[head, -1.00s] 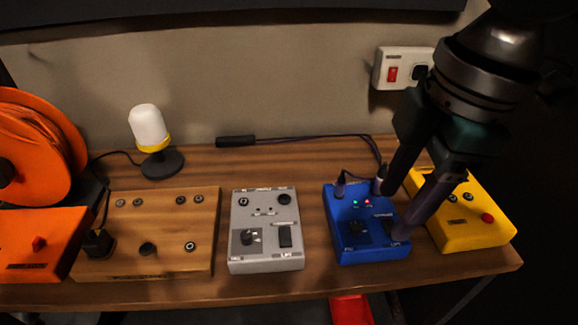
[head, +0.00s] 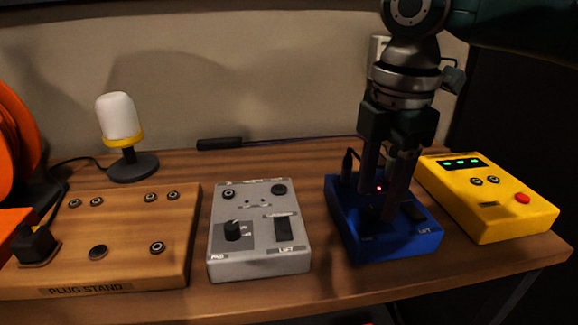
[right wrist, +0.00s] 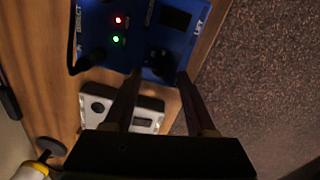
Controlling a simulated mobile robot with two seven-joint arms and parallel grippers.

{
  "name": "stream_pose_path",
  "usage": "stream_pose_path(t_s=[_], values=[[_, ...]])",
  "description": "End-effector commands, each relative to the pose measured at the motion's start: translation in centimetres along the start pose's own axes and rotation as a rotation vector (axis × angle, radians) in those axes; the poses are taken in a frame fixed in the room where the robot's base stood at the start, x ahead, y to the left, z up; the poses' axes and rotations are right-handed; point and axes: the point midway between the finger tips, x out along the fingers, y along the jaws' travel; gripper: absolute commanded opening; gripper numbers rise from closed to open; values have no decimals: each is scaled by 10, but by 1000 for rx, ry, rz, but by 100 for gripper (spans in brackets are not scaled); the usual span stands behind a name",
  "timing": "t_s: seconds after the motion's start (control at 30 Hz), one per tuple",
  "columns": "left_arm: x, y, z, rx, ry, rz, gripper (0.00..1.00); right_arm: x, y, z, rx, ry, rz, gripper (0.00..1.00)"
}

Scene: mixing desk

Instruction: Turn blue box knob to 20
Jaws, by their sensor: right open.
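The blue box (head: 340,212) stands on the desk, right of centre in the head view. My right gripper (head: 379,212) points down over it, fingers apart, hiding its knob and part of its face. In the right wrist view the blue box (right wrist: 181,43) is at the top, with a red and a green light lit. Its dark knob (right wrist: 158,62) shows between the fingertips of my right gripper (right wrist: 159,74). I cannot tell whether the fingers touch the knob, nor read its setting. My left gripper is out of view.
A grey box (head: 258,262) with its own knob stands left of the blue box, and a yellow box (head: 490,220) stands close on the right. A wooden plug stand (head: 120,235) and a white lamp (head: 119,118) are further left. A cable runs behind.

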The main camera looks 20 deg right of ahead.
Motion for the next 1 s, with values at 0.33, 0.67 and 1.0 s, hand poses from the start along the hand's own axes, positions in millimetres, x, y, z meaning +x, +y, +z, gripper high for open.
stream_pose_path(t_s=[0.33, 0.67, 1.0], values=[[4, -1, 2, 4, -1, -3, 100, 24, 0, 0, -1, 0, 1, 56], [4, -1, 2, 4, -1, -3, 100, 24, 0, 0, 0, 0, 1, 37], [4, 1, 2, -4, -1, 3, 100, 24, 0, 0, 0, 0, 1, 0]])
